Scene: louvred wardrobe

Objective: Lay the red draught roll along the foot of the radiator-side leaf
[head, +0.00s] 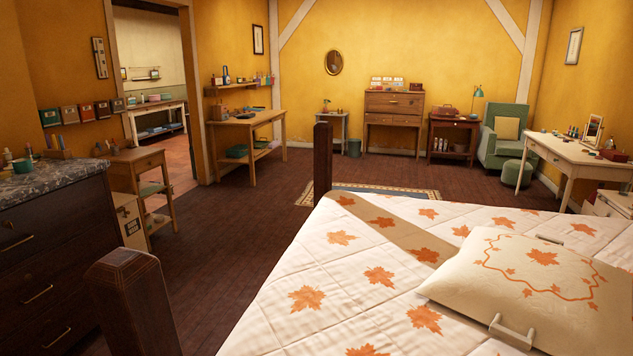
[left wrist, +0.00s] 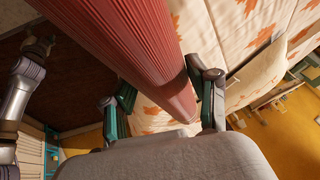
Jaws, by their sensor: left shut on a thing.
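The red draught roll (left wrist: 125,45) is a thick ribbed red cylinder in the left wrist view. It runs from the top left down between the fingers, and its upper end leaves the picture. My left gripper (left wrist: 164,93) is shut on it near its lower end, one grey and teal finger on each side. Neither the roll nor my grippers show in the head view. A cream slatted thing with a teal frame (left wrist: 32,153) shows at the lower left of the wrist view; I cannot tell whether it is a leaf or the radiator. The wardrobe is not seen in the head view.
A bed with a leaf-pattern quilt (head: 330,265) and wooden posts (head: 322,160) fills the right foreground. A dark chest (head: 45,250) stands at left. Brown floor (head: 215,260) lies open between them, reaching back to a rug (head: 400,194). A small side table (head: 140,175) stands beyond the chest.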

